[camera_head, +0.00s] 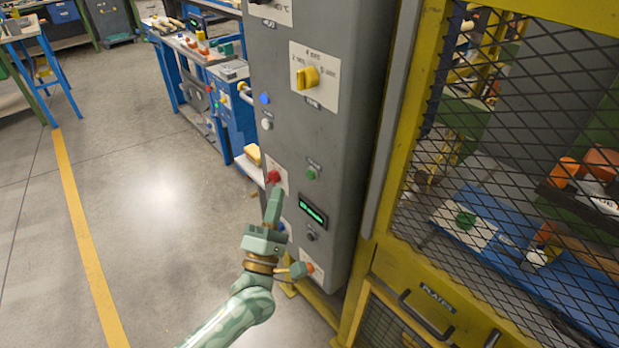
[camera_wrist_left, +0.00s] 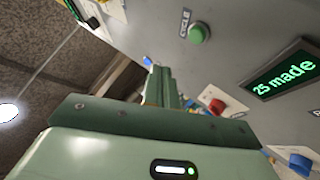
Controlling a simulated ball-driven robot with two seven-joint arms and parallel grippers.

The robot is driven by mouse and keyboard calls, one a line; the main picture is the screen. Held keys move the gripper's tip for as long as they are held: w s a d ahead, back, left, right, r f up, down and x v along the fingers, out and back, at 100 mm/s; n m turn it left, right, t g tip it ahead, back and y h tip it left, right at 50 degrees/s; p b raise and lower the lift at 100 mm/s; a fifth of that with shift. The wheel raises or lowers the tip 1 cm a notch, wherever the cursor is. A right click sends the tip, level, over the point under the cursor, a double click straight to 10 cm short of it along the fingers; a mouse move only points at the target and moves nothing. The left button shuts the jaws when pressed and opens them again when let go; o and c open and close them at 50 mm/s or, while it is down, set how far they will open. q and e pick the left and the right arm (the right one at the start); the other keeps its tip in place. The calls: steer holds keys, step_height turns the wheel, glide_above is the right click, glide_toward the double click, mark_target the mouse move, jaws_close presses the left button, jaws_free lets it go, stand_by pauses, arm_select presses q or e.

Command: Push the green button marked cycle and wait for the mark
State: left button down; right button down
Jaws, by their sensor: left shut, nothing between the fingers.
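The green button (camera_head: 311,173) is a small round cap on the front of the tall grey cabinet (camera_head: 345,130). In the left wrist view the green button (camera_wrist_left: 199,33) stands out beside a small dark label (camera_wrist_left: 185,22) that seems to read CYCLE. A dark display (camera_head: 312,211) sits below the button; in the left wrist view the display (camera_wrist_left: 285,75) reads "25 made" in green. My left gripper (camera_head: 274,192) points upward, its fingers shut and empty. Its tips appear just below a red button (camera_head: 274,176), left of the green one, and apart from the green one. My right gripper is not in view.
A yellow selector knob (camera_head: 309,77) and blue and white buttons (camera_head: 265,99) are higher on the cabinet. A yellow-framed mesh cage (camera_head: 500,150) stands on the right. Blue workbenches (camera_head: 235,100) are behind. Open grey floor (camera_head: 160,190) lies to the left.

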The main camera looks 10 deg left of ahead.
mark_target(311, 175)
arm_select(q)
steer(key=shift+w+d+b, duration=0.45)
steer(key=shift+w+d, duration=0.35)
steer(key=shift+w, duration=0.2)
steer(key=shift+w+d+b, duration=0.4)
steer(key=shift+w+d, duration=0.35)
steer(key=shift+w, duration=0.25)
stand_by(0.6)
steer(key=shift+w+d, duration=0.3)
steer(key=shift+w, duration=0.05)
steer(key=shift+w+d+b, duration=0.2)
steer(key=shift+w+b, duration=0.05)
steer(key=shift+b, duration=0.05)
stand_by(0.6)
steer(key=shift+s, duration=0.1)
steer(key=shift+s+a+p, duration=0.45)
steer(key=shift+s+a, duration=0.05)
steer(key=shift+s, duration=0.05)
